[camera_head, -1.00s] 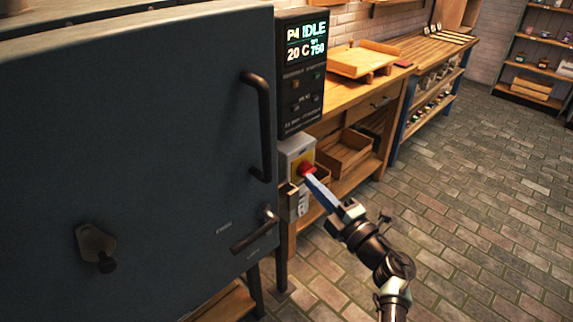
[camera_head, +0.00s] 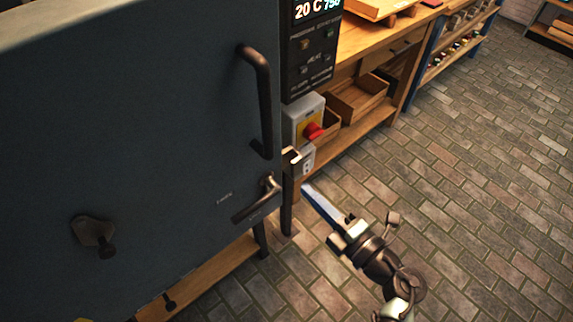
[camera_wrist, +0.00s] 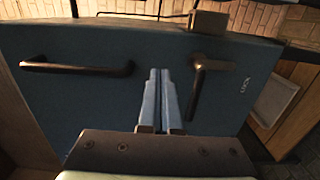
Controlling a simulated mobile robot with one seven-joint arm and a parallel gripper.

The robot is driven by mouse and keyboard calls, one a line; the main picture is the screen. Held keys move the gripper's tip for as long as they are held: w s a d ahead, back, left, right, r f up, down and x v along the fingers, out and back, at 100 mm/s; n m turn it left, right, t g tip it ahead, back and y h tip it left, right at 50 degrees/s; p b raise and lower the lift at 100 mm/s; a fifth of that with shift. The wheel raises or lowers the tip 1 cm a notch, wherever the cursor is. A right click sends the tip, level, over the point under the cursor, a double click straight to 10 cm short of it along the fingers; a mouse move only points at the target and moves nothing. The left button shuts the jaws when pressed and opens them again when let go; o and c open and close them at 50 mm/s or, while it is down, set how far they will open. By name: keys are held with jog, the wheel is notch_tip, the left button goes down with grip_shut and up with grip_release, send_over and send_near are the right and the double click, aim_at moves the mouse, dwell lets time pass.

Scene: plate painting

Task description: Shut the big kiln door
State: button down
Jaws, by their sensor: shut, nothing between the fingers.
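The big kiln door (camera_head: 150,150) is a large dark blue-grey panel filling the left of the head view. It bears a long dark vertical handle (camera_head: 262,100) and a lower lever handle (camera_head: 257,200) near its right edge. My gripper (camera_head: 306,188) is shut and empty, to the right of the lever and apart from the vertical handle. In the wrist view the shut fingers (camera_wrist: 160,98) point at the door face (camera_wrist: 100,100), between the long handle (camera_wrist: 80,67) and the lever (camera_wrist: 197,85). I cannot tell whether the fingertips touch the door.
A control panel (camera_head: 312,60) and a switch box with a red knob (camera_head: 313,131) stand right of the door. A wooden bench (camera_head: 360,45) with trays runs behind them. The brick floor (camera_head: 470,180) at the right is clear.

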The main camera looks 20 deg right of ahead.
jog(key=x, duration=0.8)
jog(key=shift+w+f, duration=0.1)
jog(key=shift+w, duration=0.1)
